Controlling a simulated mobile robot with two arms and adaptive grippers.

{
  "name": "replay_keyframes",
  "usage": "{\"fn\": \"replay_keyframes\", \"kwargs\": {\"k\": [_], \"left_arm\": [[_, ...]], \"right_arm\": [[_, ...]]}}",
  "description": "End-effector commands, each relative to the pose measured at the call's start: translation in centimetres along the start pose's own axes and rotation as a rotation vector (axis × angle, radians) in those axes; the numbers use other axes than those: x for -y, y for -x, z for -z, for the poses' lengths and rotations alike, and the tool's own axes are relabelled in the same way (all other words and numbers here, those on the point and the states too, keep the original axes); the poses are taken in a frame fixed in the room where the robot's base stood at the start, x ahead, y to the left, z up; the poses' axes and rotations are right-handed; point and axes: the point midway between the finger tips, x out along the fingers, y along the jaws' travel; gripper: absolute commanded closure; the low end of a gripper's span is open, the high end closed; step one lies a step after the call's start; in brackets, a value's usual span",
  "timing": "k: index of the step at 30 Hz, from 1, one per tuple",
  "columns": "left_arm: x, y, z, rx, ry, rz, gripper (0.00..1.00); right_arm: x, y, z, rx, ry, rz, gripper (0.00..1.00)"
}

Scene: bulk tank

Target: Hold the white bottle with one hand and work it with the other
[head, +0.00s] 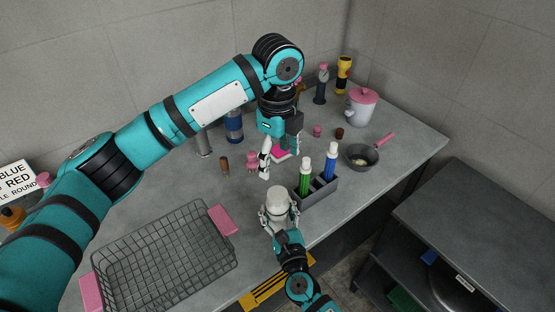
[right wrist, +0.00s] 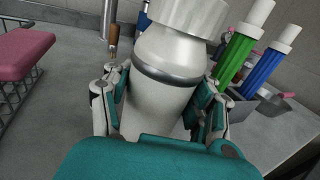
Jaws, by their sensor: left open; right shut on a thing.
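The white bottle (head: 277,209) has a wide white cap and a dark grey band; it stands about upright near the counter's front edge. The right wrist view shows its body (right wrist: 160,90) between my fingers. My right gripper (head: 281,225) is shut on the bottle's body from the front. I cannot tell whether the bottle's base touches the counter. My left gripper (head: 281,158) is open, pointing down behind the bottle and apart from it. A pink object (head: 282,153) shows between or behind its fingers; I cannot tell whether they touch it.
A grey holder (head: 318,191) with a green marker (head: 305,178) and a blue marker (head: 329,166) stands right of the bottle. A wire basket (head: 165,258) with pink handles is at left. A pan (head: 361,157) and pink-lidded pot (head: 361,107) stand farther right. Bare counter lies left of the bottle.

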Motion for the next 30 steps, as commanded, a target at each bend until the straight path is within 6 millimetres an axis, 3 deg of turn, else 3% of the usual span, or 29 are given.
{"fn": "replay_keyframes", "kwargs": {"k": [2, 3, 10, 21, 30], "left_arm": [[0.0, 0.0, 0.0, 0.000, 0.000, 0.000, 0.27], [0.0, 0.0, 0.0, 0.000, 0.000, 0.000, 0.27], [0.0, -0.1, 0.0, 0.000, 0.000, 0.000, 0.27], [0.0, -0.1, 0.0, 0.000, 0.000, 0.000, 0.27], [0.0, -0.1, 0.0, 0.000, 0.000, 0.000, 0.27]], "right_arm": [[0.0, 0.0, 0.0, -0.001, 0.000, -0.001, 1.00], [0.0, 0.0, 0.0, -0.001, 0.000, -0.001, 0.45], [0.0, 0.0, 0.0, 0.000, 0.000, 0.000, 0.15], [0.0, 0.6, 0.1, -0.001, 0.000, 0.000, 0.15], [0.0, 6.4, 0.1, -0.004, 0.000, -0.002, 0.15]]}}
